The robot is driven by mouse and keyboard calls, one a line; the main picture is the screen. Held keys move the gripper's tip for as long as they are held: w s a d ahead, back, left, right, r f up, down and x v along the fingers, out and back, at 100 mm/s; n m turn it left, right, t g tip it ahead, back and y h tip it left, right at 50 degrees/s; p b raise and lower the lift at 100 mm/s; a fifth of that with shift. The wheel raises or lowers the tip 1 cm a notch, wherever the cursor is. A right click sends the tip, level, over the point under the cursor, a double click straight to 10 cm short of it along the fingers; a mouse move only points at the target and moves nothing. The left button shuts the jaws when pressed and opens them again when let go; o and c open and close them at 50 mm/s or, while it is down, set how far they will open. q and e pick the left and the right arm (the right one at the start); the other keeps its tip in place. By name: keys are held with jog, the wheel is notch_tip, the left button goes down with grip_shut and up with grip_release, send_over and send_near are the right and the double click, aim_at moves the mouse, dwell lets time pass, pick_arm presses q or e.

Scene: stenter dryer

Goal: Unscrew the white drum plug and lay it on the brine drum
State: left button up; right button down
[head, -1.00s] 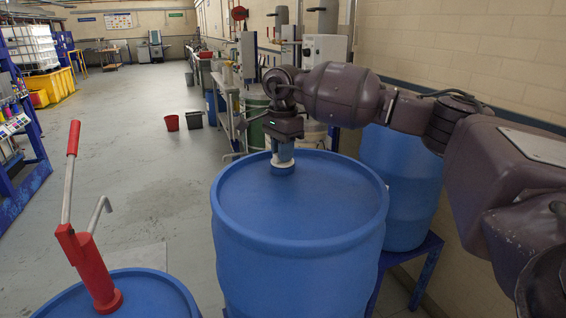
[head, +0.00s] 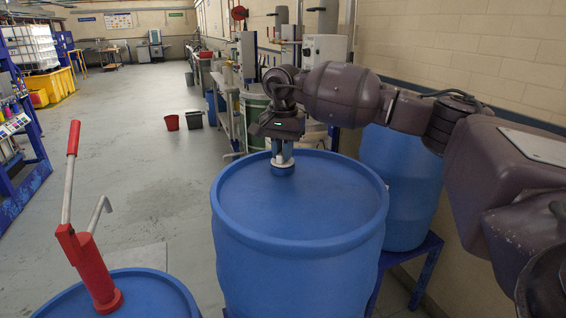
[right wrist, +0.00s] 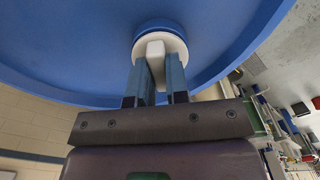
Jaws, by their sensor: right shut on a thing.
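The blue brine drum (head: 300,215) stands upright in the middle of the head view; its top also fills much of the right wrist view (right wrist: 65,45). The white drum plug (right wrist: 172,43) is a round disc with a square lug, over a blue collar on the drum top. In the head view, my right gripper (head: 282,158) points straight down over the far part of the drum top. Its two fingers are shut on the plug's lug, one on each side. The fingers partly hide the plug in the head view. My left gripper is out of view.
A red hand pump (head: 92,265) stands on another blue drum (head: 135,297) at the lower left. A further blue drum (head: 400,185) stands behind on the right, near the wall. The near part of the brine drum's top is bare.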

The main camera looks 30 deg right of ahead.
jog(key=n, duration=0.3)
dwell(0.4)
jog(key=shift+n, duration=0.8)
jog(key=n, duration=0.3)
jog(key=shift+n, duration=0.4)
jog(key=c, duration=1)
grip_release()
jog(key=shift+c, duration=0.2)
jog(key=shift+c, duration=0.7)
jog(key=shift+r, duration=0.1)
